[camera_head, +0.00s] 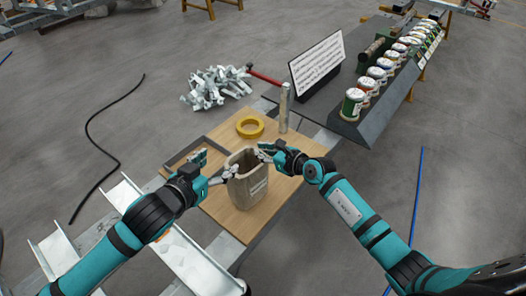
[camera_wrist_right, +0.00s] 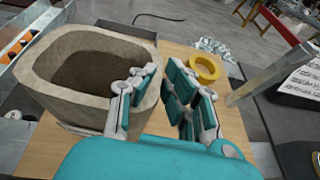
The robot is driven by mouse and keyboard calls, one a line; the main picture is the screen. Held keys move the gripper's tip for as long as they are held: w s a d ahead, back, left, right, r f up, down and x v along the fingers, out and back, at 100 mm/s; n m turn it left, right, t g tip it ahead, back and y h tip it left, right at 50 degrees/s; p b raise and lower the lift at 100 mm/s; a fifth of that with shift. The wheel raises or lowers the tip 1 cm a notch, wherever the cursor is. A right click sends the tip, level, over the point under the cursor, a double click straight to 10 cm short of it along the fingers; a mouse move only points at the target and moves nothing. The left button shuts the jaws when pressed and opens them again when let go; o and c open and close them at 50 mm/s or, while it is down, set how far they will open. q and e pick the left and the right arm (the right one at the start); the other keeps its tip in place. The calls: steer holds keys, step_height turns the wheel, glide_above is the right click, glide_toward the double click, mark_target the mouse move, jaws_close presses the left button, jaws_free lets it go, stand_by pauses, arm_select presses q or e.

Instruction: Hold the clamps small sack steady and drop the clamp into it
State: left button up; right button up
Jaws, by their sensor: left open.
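The clamps small sack (camera_head: 247,190) is a beige, open-topped bag standing upright on the wooden board, with dark printing on its front. In the right wrist view its wide rim and dark inside (camera_wrist_right: 95,70) fill the upper left; I see no clamp in the visible part. My left gripper (camera_head: 214,166) is open at the sack's left side, one finger close to the rim. My right gripper (camera_head: 264,153) is at the sack's far right rim. Its fingers (camera_wrist_right: 161,75) are apart, one overlapping the sack's wall; contact is unclear. I see no clamp in either gripper.
A pile of grey metal clamps (camera_head: 216,88) lies on the floor beyond the board. A yellow ring (camera_head: 250,126) and an upright metal post (camera_head: 284,108) stand behind the sack. A sign (camera_head: 317,66) and a rack of cans are at upper right.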

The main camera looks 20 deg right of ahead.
steer(key=o, duration=0.4)
steer(key=v, duration=1.2)
